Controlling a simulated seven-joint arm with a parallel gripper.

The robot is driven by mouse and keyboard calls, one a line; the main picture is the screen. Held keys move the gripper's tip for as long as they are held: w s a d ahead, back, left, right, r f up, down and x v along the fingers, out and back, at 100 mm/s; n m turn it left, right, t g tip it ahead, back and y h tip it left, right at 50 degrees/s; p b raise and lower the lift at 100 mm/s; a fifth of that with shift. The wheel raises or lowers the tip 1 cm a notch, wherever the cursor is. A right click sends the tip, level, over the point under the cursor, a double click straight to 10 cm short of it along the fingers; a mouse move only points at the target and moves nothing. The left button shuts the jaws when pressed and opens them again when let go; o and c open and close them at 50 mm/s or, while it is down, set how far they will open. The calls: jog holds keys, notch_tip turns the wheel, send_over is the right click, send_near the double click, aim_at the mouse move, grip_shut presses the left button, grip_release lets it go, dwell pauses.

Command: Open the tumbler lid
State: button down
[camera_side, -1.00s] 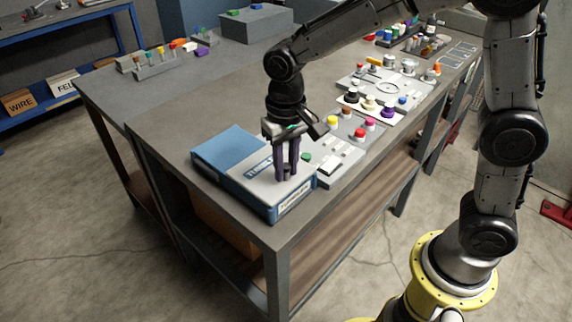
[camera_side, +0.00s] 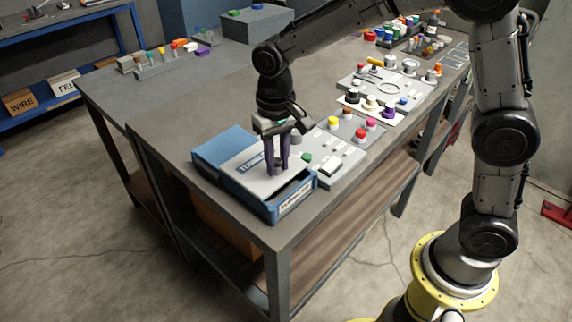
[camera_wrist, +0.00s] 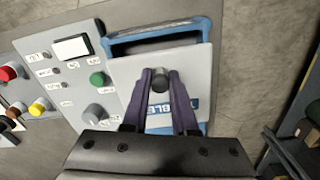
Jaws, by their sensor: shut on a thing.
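The tumbler (camera_side: 228,184) is a low blue box at the near corner of the table; its blue rim also shows in the wrist view (camera_wrist: 206,30). Its flat light-grey lid (camera_side: 247,176) carries lettering and a dark round knob (camera_wrist: 160,86). My gripper (camera_side: 277,171) is shut on the knob, with a purple finger on each side of it in the wrist view (camera_wrist: 161,78). The lid stands partly slid back, leaving a dark gap at the box's labelled front end. What is inside the gap is not clear.
A grey panel (camera_wrist: 60,71) with a green knob and a white switch sits close beside the tumbler. More panels with coloured knobs (camera_side: 371,123) run along the table's right edge. The table top (camera_side: 190,110) behind and left of the tumbler is clear.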

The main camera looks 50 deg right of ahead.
aim_at(247, 154)
jog(key=w, duration=0.9)
jog(key=shift+w+r, duration=0.15)
jog(key=shift+w, duration=0.2)
jog(key=c, duration=0.7)
grip_release()
jog(key=shift+s, duration=0.1)
notch_tip(247, 154, up, 14)
